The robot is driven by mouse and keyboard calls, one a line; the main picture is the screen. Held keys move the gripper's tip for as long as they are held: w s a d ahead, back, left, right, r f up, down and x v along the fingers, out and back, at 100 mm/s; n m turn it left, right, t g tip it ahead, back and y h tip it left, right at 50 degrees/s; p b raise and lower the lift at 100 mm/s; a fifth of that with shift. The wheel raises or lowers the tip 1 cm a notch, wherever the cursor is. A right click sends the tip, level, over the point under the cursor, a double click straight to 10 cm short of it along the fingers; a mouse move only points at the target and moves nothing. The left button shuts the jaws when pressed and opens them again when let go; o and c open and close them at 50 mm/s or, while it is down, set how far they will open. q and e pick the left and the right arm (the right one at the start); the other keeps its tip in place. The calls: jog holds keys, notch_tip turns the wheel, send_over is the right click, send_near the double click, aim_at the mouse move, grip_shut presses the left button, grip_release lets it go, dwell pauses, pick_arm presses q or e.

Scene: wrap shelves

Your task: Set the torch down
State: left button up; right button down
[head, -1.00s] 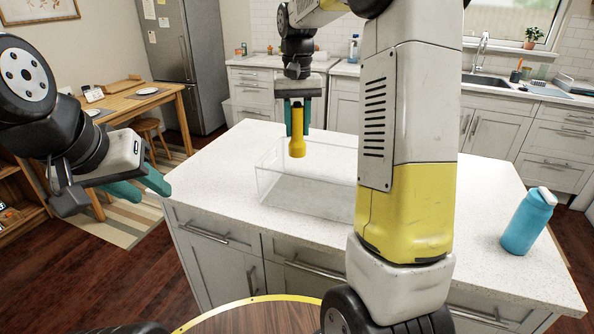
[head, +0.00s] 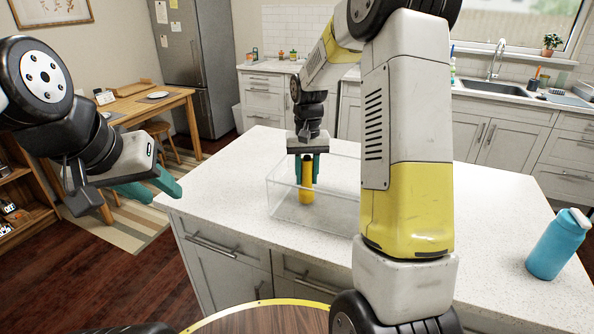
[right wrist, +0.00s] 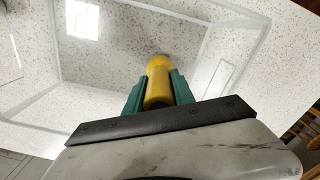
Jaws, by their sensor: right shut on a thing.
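The yellow torch (head: 307,186) is upright between the teal fingers of my right gripper (head: 307,172), which is shut on it. In the head view the torch is within the outline of the clear box (head: 283,206) on the island counter. The right wrist view also shows the torch (right wrist: 158,80) between the fingers, with the box walls around it. I cannot tell whether its lower end touches the box floor. My left gripper (head: 152,188) is open and empty, left of the counter, away from the torch.
A blue bottle (head: 558,244) stands at the right of the white counter (head: 220,180). The counter is clear to the left of the box. A wooden table (head: 150,105) stands farther back at the left.

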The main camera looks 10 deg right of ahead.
jog(key=shift+f, duration=0.35)
jog(key=shift+f, duration=0.2)
jog(key=c, duration=1.1)
grip_release()
jog(key=shift+o, duration=0.2)
jog(key=shift+r, duration=0.1)
